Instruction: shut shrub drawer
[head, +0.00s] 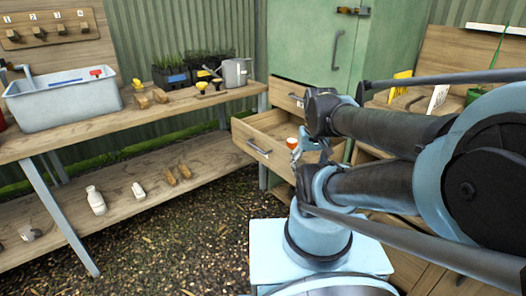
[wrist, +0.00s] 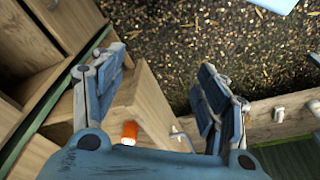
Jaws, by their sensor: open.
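A wooden drawer (head: 262,131) stands pulled out from the cabinet under the green locker in the head view. Its front carries a grey handle (head: 258,147); I cannot read a label that says shrub. An orange-and-white item (head: 292,142) shows in the drawer area. In the wrist view the drawer (wrist: 146,104) lies beyond my fingers, with the orange top (wrist: 129,132) and handle (wrist: 178,133) low between them. My gripper (wrist: 161,62) is open and empty, above the drawer. In the head view my arm partly hides it and the drawer's right side.
A wooden bench (head: 150,122) stands left, with a grey tub (head: 65,98), plants and a watering can (head: 236,72). Bottles (head: 96,200) lie on its lower shelf. Gravel floor before the drawer is clear.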

